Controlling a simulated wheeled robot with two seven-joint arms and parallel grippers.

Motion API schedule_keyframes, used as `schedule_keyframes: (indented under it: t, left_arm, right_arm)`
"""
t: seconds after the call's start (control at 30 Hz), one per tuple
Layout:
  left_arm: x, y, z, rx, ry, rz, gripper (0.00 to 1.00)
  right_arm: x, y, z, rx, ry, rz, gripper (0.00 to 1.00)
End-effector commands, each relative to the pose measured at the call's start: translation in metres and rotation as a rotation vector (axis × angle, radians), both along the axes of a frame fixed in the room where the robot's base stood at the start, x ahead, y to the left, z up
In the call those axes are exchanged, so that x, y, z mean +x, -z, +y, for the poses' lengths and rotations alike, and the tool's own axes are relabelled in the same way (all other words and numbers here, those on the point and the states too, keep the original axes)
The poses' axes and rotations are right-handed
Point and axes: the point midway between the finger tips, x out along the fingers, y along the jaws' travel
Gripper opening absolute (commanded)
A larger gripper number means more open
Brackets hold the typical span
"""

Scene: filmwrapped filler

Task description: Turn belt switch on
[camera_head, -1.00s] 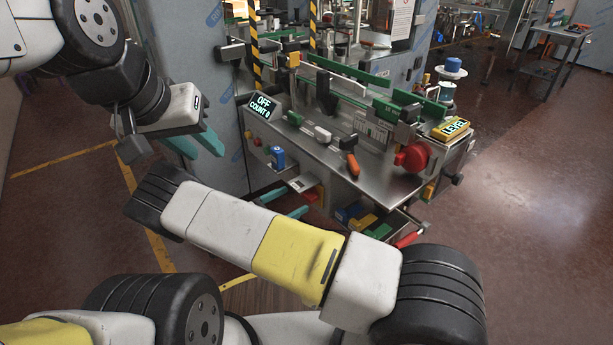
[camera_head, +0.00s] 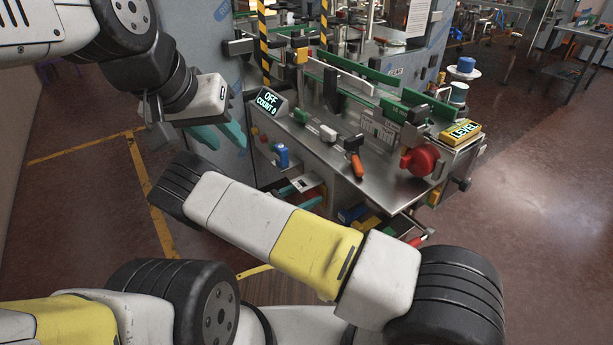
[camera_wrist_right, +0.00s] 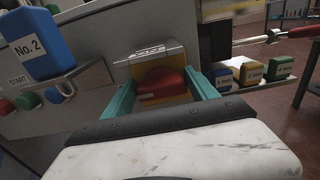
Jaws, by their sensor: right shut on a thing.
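A red switch handle (camera_wrist_right: 163,84) sits on a yellow plate (camera_wrist_right: 174,53) on the machine's grey front panel in the right wrist view. My right gripper (camera_wrist_right: 165,88) has its teal fingers on either side of the red handle and is shut on it. In the head view my forearm partly hides this gripper (camera_head: 301,193) below the bench edge. The display (camera_head: 268,102) on the bench reads OFF and COUNT 0. My left gripper (camera_head: 222,138) hangs empty at the upper left, its teal fingers apart.
A blue No. 2 block (camera_wrist_right: 35,45) stands on a bracket left of the switch, above coloured buttons. An orange-handled tool (camera_head: 356,163), a red wheel (camera_head: 421,159) and a LEVEL box (camera_head: 462,132) are on the bench.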

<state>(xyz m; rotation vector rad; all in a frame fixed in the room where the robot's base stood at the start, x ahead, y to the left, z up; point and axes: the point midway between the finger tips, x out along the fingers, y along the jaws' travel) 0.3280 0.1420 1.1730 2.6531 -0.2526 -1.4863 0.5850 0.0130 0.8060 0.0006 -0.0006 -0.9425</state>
Motion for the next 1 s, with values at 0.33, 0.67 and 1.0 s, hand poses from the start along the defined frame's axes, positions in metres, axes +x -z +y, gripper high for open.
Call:
schedule_keyframes:
  t: [0.33,0.67,1.0]
  left_arm:
    - [0.0,0.0,0.0,0.0,0.0,0.0,0.33]
    - [0.0,0.0,0.0,0.0,0.0,0.0,0.33]
    - [0.0,0.0,0.0,0.0,0.0,0.0,0.33]
  right_arm:
    - [-0.0008,0.0004,-0.0004,0.059,-0.001,-0.081,0.27]
    - [-0.0034,0.0014,-0.0012,0.201,-0.001,-0.277,0.27]
    - [-0.0047,0.0025,-0.0023,0.323,-0.001,-0.441,0.27]
